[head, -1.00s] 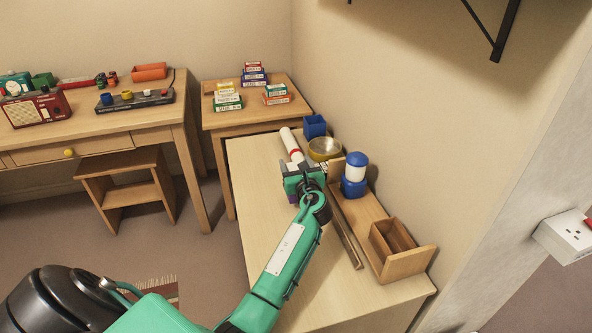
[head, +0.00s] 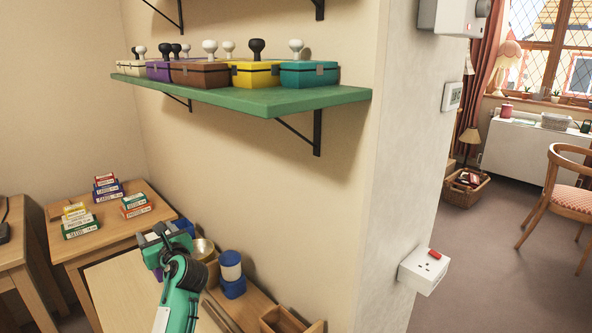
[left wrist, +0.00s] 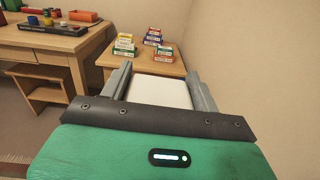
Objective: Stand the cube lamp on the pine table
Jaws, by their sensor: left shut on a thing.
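My left gripper (head: 163,240) is over the back part of a pale wooden table (head: 118,285). In the left wrist view it is shut on a white, flat-faced block (left wrist: 160,92), which fills the space between the fingers. This may be the cube lamp; most of it is hidden behind the gripper in the head view. I cannot tell whether it touches the table. A second wooden table (head: 75,248), behind the pale one, bears several small coloured boxes. Which one is the pine table is not clear. My right gripper is out of view.
A green shelf (head: 285,100) with several coloured boxes hangs above. A white socket box (head: 424,270) juts from the wall end. Open floor lies right.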

